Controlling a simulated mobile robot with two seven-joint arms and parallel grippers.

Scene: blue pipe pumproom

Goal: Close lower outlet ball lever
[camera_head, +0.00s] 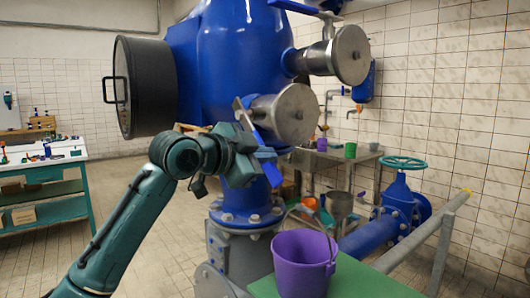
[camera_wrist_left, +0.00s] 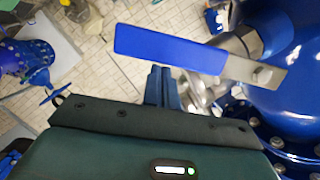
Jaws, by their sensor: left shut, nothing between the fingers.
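The lower outlet (camera_head: 290,115) is a short steel pipe with a round end cap on the blue vessel. Its lever has a steel root and a blue handle; in the left wrist view the blue lever (camera_wrist_left: 170,48) runs across the upper middle, its steel end fixed at the right. In the head view my left gripper (camera_head: 266,158) is in front of the lever and hides part of it. My left gripper (camera_wrist_left: 161,72) is shut and empty, its fingertips close to the blue handle's lower edge in the wrist view. I cannot tell whether they touch. My right gripper is not in view.
The upper outlet (camera_head: 350,55) with its own blue lever (camera_head: 293,6) is above right. A purple bucket (camera_head: 302,268) stands below on a green surface (camera_head: 350,281). A black round hatch (camera_head: 140,85) is at left. A teal handwheel (camera_head: 403,163) and blue pipes are at right.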

